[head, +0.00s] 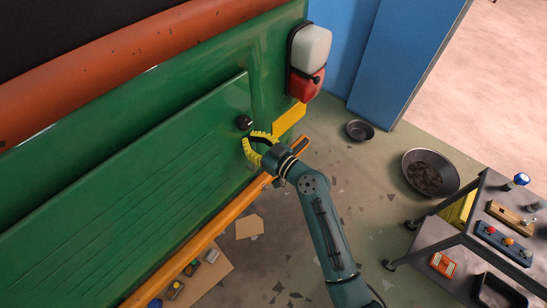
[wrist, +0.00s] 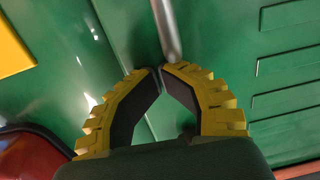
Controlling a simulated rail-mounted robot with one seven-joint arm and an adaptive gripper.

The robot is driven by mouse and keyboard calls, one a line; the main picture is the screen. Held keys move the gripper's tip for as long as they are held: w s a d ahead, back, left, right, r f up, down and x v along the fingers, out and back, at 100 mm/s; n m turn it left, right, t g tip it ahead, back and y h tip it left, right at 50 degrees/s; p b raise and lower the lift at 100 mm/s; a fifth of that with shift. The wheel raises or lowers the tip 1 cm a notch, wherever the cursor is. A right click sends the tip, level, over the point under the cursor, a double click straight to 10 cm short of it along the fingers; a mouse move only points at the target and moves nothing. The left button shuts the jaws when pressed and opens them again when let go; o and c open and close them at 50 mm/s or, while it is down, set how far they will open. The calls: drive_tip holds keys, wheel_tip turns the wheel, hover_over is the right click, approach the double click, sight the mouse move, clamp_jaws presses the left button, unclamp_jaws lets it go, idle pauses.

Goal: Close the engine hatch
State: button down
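The engine hatch (head: 130,160) is a large ribbed green panel on the side of the green body. It also fills the right of the wrist view (wrist: 285,75). Its edge seam runs beside my fingers; I cannot tell whether it is fully flush. A dark round latch (head: 244,122) sits near its right end. My gripper (head: 253,138) is just below this latch, close to the panel. In the wrist view its yellow-and-black fingers (wrist: 161,70) have their tips together, with a grey rod (wrist: 165,28) just beyond them. I see nothing clearly held.
A white and red lamp (head: 309,60) and a yellow plate (head: 289,118) are right of the hatch. An orange rail (head: 215,228) runs below.

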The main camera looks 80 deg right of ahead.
drive_tip(key=b+v, duration=0.2)
drive_tip(key=v, duration=1.2)
drive_tip(key=shift+w+a, duration=0.1)
drive_tip(key=shift+w, duration=0.1)
